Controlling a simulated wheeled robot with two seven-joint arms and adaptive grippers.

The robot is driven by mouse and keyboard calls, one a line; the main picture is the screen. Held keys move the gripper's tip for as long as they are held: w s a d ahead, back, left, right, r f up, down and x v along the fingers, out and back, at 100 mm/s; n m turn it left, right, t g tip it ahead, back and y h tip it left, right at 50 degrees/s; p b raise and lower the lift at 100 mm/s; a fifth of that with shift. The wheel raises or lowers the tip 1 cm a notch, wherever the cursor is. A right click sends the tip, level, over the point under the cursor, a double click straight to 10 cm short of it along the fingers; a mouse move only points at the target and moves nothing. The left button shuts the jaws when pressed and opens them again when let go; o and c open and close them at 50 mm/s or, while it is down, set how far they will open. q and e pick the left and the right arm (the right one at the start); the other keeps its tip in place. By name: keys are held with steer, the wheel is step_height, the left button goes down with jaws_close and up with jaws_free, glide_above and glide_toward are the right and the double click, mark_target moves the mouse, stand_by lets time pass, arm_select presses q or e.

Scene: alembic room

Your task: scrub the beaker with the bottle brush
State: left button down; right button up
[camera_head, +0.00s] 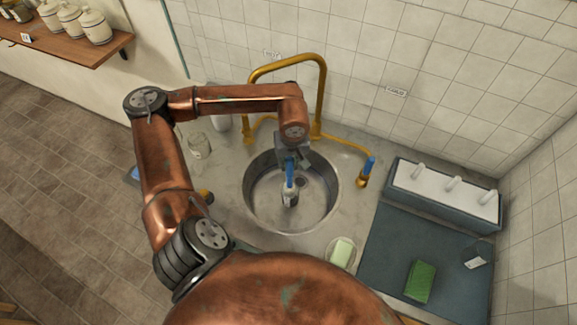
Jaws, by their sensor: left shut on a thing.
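My left gripper (291,156) comes down over the round metal sink and is shut on the blue handle of the bottle brush (290,172). The handle points down, and a small greyish part (290,197) shows at its lower end, inside the sink; I cannot tell whether it is only bristles. A clear glass vessel (199,146), which may be the beaker, stands on the counter left of the sink, apart from the gripper. My right gripper is not in view.
The sink (333,205) has a tall brass tap (323,92) behind it. A soap dish (341,252) sits at its front right. The dark mat (392,238) holds a green sponge (420,281); a rack with white pegs (445,190) stands behind. A shelf with jars (95,27) hangs at upper left.

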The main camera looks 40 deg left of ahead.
arm_select(q)
steer(key=shift+w+r+p, duration=0.2)
steer(key=shift+r+p, duration=1.5)
steer(key=shift+r, duration=2.15)
steer(key=shift+r+p, duration=0.95)
steer(key=shift+r, duration=1.05)
